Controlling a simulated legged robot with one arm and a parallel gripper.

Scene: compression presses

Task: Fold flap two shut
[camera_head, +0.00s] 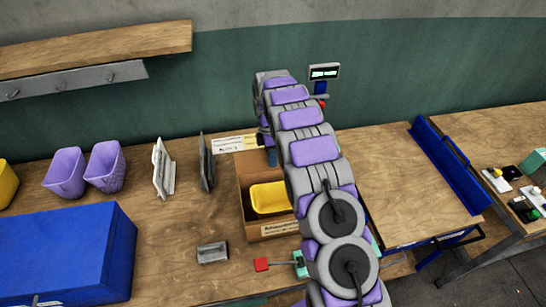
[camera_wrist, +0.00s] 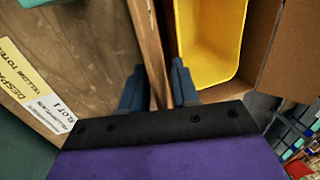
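An open brown cardboard box (camera_head: 249,213) stands on the bench in the head view, with a yellow tote (camera_head: 268,198) inside. The tote also shows in the wrist view (camera_wrist: 212,40). My gripper (camera_wrist: 158,78) has its two blue fingers apart, one on each side of an upright cardboard edge (camera_wrist: 149,45) of the box. A gap shows between the fingers, and I cannot tell whether either touches the cardboard. Another cardboard panel (camera_wrist: 287,55) shows right of the tote. My arm covers the box's right side in the head view, and I cannot tell which panel is flap two.
A printed label (camera_head: 234,144) lies behind the box. Dark grey (camera_head: 207,163) and white (camera_head: 163,168) upright plates stand to its left. A red-handled clamp (camera_head: 262,265) and a small grey block (camera_head: 212,253) are in front. A large blue box (camera_head: 120,250) fills the left front.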

